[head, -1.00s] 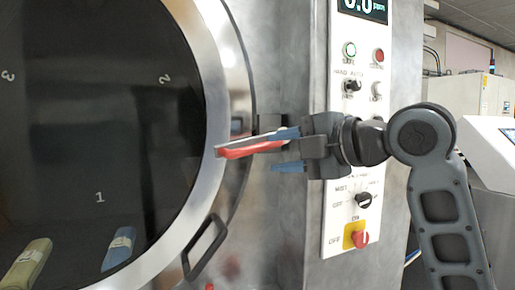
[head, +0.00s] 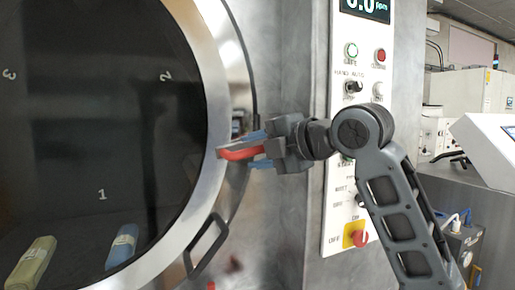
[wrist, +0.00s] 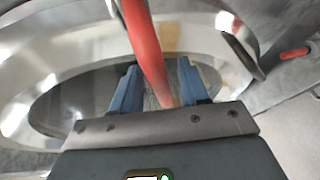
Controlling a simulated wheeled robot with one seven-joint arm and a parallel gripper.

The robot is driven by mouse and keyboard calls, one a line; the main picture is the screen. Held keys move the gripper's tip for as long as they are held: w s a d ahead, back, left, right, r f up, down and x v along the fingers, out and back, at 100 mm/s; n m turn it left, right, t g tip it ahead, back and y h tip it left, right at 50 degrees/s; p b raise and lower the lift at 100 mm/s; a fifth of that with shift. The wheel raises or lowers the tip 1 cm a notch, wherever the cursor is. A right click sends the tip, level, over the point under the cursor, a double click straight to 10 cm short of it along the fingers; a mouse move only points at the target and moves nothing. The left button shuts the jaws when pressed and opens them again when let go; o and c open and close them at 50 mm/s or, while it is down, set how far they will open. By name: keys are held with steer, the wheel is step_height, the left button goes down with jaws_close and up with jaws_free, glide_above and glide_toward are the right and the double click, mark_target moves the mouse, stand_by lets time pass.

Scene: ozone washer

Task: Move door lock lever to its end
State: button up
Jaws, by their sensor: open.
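The door lock lever (head: 238,154) has a red grip and sticks out at the right rim of the round washer door. It also shows in the wrist view as a red bar (wrist: 146,50) running down between the fingers. My gripper (head: 262,150) is open, with its blue fingers on either side of the lever's near part. In the wrist view my gripper (wrist: 154,85) shows a gap between each finger and the lever for most of its length. Contact at the lever's lower end cannot be told.
The door's metal ring (head: 214,100) and dark glass lie left of my gripper. A black door handle (head: 206,245) is below it. A control panel (head: 352,130) with knobs and a red switch (head: 360,239) stands right behind my arm.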

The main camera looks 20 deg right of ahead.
jaws_close()
stand_by(0.4)
